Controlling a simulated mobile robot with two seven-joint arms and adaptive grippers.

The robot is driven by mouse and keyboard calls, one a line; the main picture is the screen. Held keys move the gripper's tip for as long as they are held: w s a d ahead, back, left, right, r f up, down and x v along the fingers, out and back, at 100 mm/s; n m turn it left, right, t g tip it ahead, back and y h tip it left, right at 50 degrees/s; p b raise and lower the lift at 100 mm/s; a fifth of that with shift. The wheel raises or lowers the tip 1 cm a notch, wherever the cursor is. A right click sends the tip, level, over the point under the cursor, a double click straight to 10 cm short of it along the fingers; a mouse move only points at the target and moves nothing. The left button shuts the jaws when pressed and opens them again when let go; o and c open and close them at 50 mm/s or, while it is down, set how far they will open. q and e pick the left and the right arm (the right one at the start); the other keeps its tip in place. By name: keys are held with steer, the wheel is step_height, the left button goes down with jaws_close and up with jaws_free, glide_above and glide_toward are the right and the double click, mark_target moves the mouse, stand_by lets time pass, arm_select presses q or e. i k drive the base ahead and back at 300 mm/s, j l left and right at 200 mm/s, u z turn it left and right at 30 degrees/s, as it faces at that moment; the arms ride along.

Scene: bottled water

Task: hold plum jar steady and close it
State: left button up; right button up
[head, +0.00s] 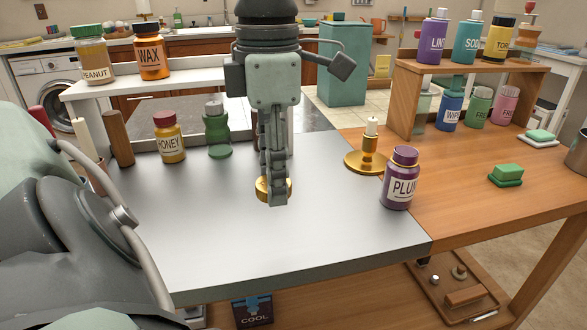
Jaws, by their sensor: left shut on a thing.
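The plum jar (399,181), purple with a pale label, stands upright near the right edge of the grey worktop. Its top is purple; I cannot tell whether that is a seated lid or the jar's neck. My left gripper (275,192) points down left of the jar, apart from it. Its fingers are closed on a round gold thing (262,188) low over the grey worktop. The fingers hide part of this thing, and I cannot tell whether it is a lid or touches the worktop. My right gripper is out of view.
A brass candlestick (368,150) stands just behind the plum jar. A honey jar (169,141), a green bottle (216,125) and a brown cylinder (118,138) stand at the back left. A wooden shelf (405,100) holds bottles. The front of the grey worktop (290,245) is clear.

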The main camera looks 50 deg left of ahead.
mark_target(401, 178)
steer(key=k+l, duration=0.45)
steer(key=l, duration=0.3)
steer(key=k+l, duration=0.25)
steer(key=l, duration=0.1)
